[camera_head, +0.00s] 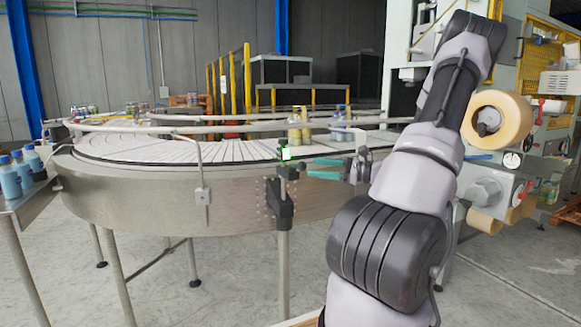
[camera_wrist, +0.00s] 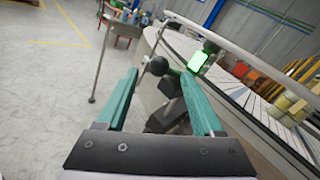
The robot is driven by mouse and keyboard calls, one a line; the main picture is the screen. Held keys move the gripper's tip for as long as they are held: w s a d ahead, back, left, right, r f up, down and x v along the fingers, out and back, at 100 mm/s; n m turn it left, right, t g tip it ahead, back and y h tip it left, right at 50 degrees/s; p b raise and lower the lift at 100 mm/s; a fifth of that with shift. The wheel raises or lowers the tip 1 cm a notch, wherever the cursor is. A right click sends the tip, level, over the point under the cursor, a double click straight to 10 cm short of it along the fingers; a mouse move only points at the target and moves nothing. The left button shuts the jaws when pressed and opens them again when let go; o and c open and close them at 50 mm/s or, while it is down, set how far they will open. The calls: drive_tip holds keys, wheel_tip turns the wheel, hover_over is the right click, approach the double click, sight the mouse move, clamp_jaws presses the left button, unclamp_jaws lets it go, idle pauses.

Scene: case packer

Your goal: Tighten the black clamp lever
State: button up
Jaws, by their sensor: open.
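The black clamp lever shows in the wrist view as a round black knob (camera_wrist: 158,66) on a dark arm. The knob appears between the tips of my gripper's teal fingers (camera_wrist: 159,76), which are apart with nothing held. Whether a finger touches the lever I cannot tell. In the head view my gripper (camera_head: 313,168) is open just right of the black clamp bracket (camera_head: 280,205) on the conveyor's side. The lever is too small to make out surely there. A sensor with a lit green face (camera_head: 286,154) sits above the bracket and also shows in the wrist view (camera_wrist: 198,61).
The round conveyor table (camera_head: 150,200) has a guide rail above it. Blue bottles (camera_head: 11,178) stand on a side table at left. A machine with a tape roll (camera_head: 497,120) is at right. Floor in front is clear.

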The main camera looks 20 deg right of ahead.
sight(299, 167)
drive_tip(key=x, duration=0.9)
clamp_jaws()
drive_tip(key=shift+s+f, duration=0.1)
drive_tip(key=shift+f, duration=0.05)
idle(1.0)
